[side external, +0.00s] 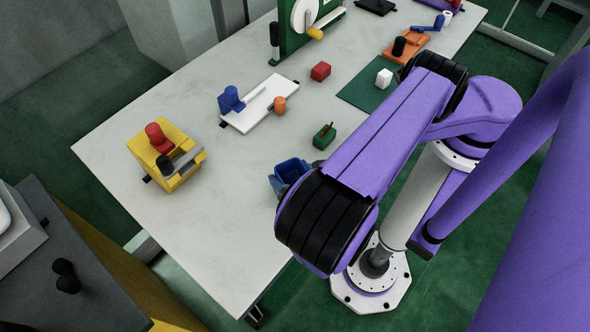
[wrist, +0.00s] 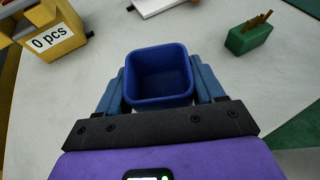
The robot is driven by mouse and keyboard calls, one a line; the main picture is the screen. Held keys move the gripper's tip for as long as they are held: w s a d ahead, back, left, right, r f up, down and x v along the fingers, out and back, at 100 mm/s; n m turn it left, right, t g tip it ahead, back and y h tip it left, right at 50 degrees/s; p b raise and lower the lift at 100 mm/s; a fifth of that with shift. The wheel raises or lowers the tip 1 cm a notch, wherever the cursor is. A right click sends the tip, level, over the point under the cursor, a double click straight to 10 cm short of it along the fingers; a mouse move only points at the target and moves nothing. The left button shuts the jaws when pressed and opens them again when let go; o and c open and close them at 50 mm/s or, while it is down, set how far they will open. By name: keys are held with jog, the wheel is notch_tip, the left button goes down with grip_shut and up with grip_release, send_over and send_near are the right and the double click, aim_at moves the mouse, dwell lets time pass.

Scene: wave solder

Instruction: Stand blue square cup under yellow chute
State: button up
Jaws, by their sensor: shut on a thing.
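The blue square cup (wrist: 158,75) is upright with its open top facing up, and looks empty in the wrist view. My gripper (wrist: 159,84) is shut on it, with one blue finger on each side. In the side external view the cup (side external: 291,170) shows near the table's front edge, partly hidden by my arm. The yellow device (side external: 172,150) stands to the left, with a red knob on top and a grey part at its front. In the wrist view the yellow device (wrist: 58,42) bears a label "0 pcs". I cannot make out the chute's opening.
A green block with brown sticks (side external: 324,136) stands right behind the cup. A white plate with blue and orange parts (side external: 258,105) and a red block (side external: 320,71) lie farther back. The table (side external: 215,205) is clear between the cup and the yellow device.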

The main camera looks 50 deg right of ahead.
jog(key=shift+s, duration=0.1)
jog(key=shift+w+a, duration=0.35)
jog(key=shift+a, duration=0.05)
send_over(204, 196)
jog(key=shift+d+f, duration=0.15)
jog(key=shift+w+f, duration=0.1)
jog(key=shift+w, duration=0.05)
jog(key=shift+f, duration=0.5)
dwell(0.5)
jog(key=shift+f, duration=0.45)
dwell(0.6)
jog(key=o, duration=1.1)
jog(key=shift+a, duration=0.2)
